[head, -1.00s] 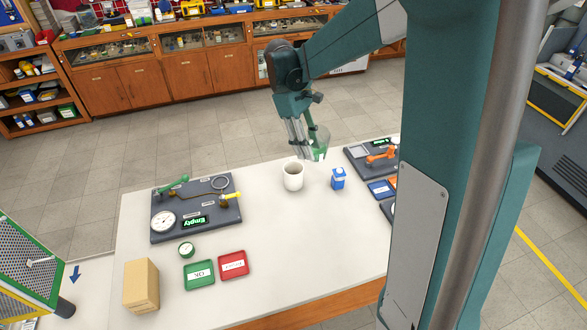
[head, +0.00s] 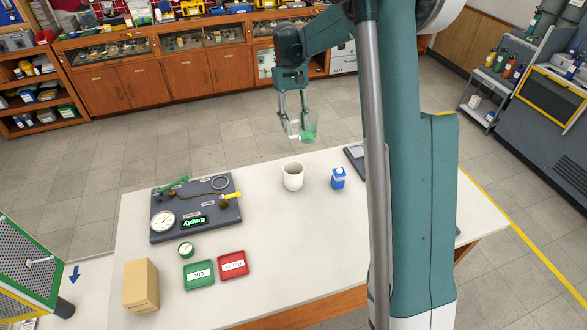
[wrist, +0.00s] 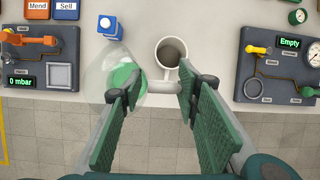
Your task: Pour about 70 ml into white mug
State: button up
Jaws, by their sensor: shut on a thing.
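The white mug (head: 292,177) stands upright on the table near its far edge. It also shows in the wrist view (wrist: 161,52), with a grey-brown inside and no green visible. My gripper (head: 293,126) is shut on a clear vessel (head: 315,120) that holds green liquid (head: 308,133). The vessel is raised, beyond the mug and slightly right of it in the head view. In the wrist view a pale handle-like part lies between the fingers (wrist: 160,88), and the clear vessel (wrist: 98,73) is at their left, apart from the mug. The exact liquid level is unclear.
A blue-and-white carton (head: 338,178) stands right of the mug. A grey gauge board (head: 228,212) lies left, with green (head: 205,281) and red (head: 240,271) trays in front. A cardboard box (head: 140,285) stands front left. Another board (wrist: 62,45) is partly hidden by my arm in the head view.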

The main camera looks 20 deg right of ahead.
jog(key=w+f+m, duration=0.1)
jog(key=w+f, duration=0.2)
jog(key=f, duration=0.9)
jog(key=shift+w+f+m+y, duration=0.25)
jog(key=shift+f+m+y, duration=0.05)
jog(key=shift+m, duration=0.1)
jog(key=shift+s, duration=0.1)
